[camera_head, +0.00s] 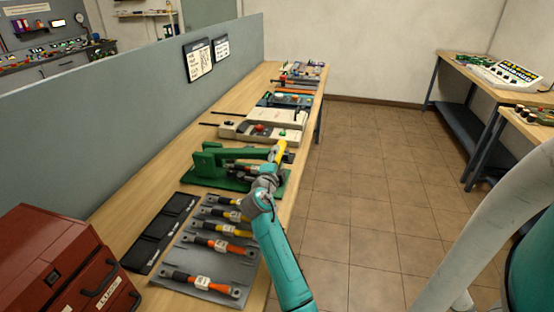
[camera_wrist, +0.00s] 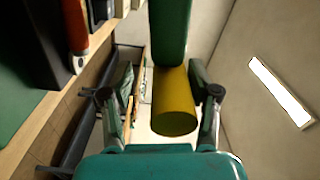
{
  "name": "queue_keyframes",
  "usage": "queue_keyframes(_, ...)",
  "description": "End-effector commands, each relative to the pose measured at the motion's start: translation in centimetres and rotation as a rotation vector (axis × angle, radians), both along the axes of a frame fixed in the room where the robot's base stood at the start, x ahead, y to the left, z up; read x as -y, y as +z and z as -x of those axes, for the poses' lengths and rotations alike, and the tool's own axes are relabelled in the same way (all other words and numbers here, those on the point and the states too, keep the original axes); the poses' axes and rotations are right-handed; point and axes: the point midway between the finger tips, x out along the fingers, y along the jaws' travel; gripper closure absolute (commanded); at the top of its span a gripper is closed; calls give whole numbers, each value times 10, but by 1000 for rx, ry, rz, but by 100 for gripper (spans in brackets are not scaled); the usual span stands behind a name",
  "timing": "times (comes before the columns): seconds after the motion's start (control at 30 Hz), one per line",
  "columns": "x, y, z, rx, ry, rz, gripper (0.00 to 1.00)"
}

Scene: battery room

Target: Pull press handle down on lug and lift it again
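The green press (camera_head: 210,162) stands on the bench. Its green lever runs to the right and ends in a yellow handle (camera_head: 281,148), which is raised. In the wrist view the yellow handle (camera_wrist: 174,105) hangs between the fingers of my gripper (camera_wrist: 162,88). The fingers are spread, with a clear gap on the left and a smaller one on the right. In the head view my gripper (camera_head: 275,168) is at the handle's lower end. A cable piece with a lug (camera_head: 238,169) seems to lie in the press under the lever; its end is partly hidden.
A grey tray (camera_head: 184,256) with several cable pieces lies in front of the press, beside a black tray (camera_head: 150,241). A red case (camera_head: 45,265) stands at the near left. A pale device (camera_head: 240,132) is behind the press. The floor right of the bench is free.

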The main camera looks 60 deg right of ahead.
Motion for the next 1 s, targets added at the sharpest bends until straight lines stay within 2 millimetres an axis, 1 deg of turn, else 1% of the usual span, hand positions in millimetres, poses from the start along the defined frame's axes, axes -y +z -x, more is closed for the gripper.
queue_keyframes(0.13, -4, -1, 1, 0, 0, -1, 40)
queue_keyframes(0.27, -18, -1, 6, 0, 2, 1, 40)
queue_keyframes(0.5, -63, -1, 22, -1, 3, 0, 40)
queue_keyframes(0.7, -95, -1, 34, -1, 2, 0, 40)
queue_keyframes(0.83, -107, -1, 38, -1, 2, -1, 40)
queue_keyframes(1.0, -113, 0, 41, -1, 0, -1, 40)
